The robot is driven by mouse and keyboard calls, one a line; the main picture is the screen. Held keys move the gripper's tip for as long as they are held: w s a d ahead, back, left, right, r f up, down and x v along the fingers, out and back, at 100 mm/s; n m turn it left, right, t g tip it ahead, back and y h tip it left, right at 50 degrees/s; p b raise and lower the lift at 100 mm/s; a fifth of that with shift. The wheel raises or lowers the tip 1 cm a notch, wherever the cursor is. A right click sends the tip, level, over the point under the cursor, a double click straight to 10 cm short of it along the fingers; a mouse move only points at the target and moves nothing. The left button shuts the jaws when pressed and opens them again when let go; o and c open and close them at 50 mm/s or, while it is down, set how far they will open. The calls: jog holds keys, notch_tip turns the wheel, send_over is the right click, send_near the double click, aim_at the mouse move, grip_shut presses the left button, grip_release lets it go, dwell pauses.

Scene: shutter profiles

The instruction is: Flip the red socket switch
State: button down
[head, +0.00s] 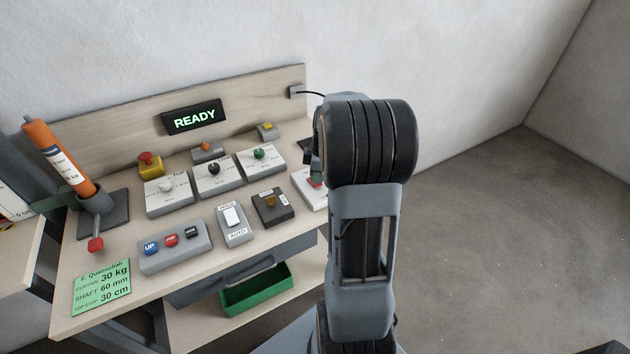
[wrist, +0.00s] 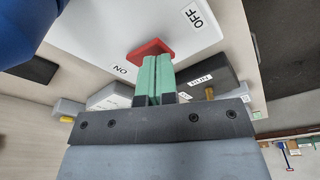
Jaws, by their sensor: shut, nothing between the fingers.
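The red socket switch (wrist: 148,49) sits on a white plate (wrist: 90,30) with an ON label and an OFF label, seen in the wrist view. The red part lies closer to ON than to OFF. My gripper (wrist: 157,59) has green fingers shut together with nothing between them. Its fingertips are right at the red switch, overlapping its edge in the picture; I cannot tell whether they touch. In the head view the white plate (head: 307,192) is at the bench's right end, and my arm hides most of the switch and gripper.
Left of the plate are a dark box with a brass knob (head: 271,201), a HOLD/AUTO rocker (head: 232,216), several dial boxes and a push-button box (head: 175,246). A READY display (head: 194,117) is on the back panel. A green bin (head: 257,291) is below. Floor at right is clear.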

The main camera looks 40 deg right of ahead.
jog(key=shift+f+b, duration=0.4)
jog(key=shift+f, duration=0.2)
jog(key=shift+r, duration=0.1)
jog(key=shift+r+p, duration=2.45)
jog(key=shift+r, duration=1)
